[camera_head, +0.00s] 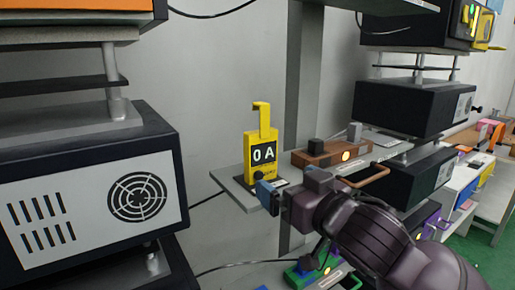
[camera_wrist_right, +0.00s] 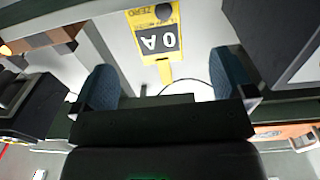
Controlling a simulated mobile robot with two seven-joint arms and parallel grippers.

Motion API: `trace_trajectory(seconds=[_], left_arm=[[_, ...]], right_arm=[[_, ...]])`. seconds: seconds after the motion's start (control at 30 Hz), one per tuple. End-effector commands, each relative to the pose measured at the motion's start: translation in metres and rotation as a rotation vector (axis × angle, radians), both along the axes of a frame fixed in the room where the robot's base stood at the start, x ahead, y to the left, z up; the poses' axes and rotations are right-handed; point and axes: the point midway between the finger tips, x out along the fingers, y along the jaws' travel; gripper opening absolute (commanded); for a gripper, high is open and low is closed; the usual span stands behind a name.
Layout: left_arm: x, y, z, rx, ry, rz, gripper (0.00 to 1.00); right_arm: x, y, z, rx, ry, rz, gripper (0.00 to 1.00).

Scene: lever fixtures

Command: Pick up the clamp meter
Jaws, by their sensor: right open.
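The clamp meter (camera_head: 262,152) is yellow, with a hooked top and a dark display reading "0 A". It stands upright on a small grey shelf (camera_head: 232,186). In the right wrist view the clamp meter (camera_wrist_right: 157,38) appears upside down, between the two finger lines and beyond the fingertips. My right gripper (camera_head: 271,194) is in front of the meter's lower part, slightly covering its base. In the wrist view the right gripper (camera_wrist_right: 165,84) is open, its blue finger pads wide apart with nothing between them. Whether a finger touches the meter cannot be told. My left gripper is not in view.
A brown box with a lit button (camera_head: 326,153) stands just right of the meter. A grey post (camera_head: 305,85) rises behind. A large dark unit with a fan grille (camera_head: 95,190) fills the left. Dark boxes (camera_head: 408,108) are stacked at right.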

Motion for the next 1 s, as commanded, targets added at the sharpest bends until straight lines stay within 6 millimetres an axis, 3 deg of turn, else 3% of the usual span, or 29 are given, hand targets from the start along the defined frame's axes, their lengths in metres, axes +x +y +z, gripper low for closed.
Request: trace_trajectory(seconds=[0.3, 0.53, 0.8, 1.0], left_arm=[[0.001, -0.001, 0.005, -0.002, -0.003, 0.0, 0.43], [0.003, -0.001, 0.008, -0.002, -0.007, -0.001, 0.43], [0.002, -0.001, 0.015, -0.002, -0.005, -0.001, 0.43], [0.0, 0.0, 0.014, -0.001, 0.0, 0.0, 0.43]], right_arm=[[0.037, 0.022, 0.001, 0.001, -0.001, -0.001, 1.0], [0.048, 0.028, 0.001, -0.001, -0.001, -0.001, 1.0], [0.08, 0.042, 0.004, -0.001, 0.001, -0.001, 1.0], [0.09, 0.049, 0.003, 0.001, 0.001, -0.001, 1.0]])
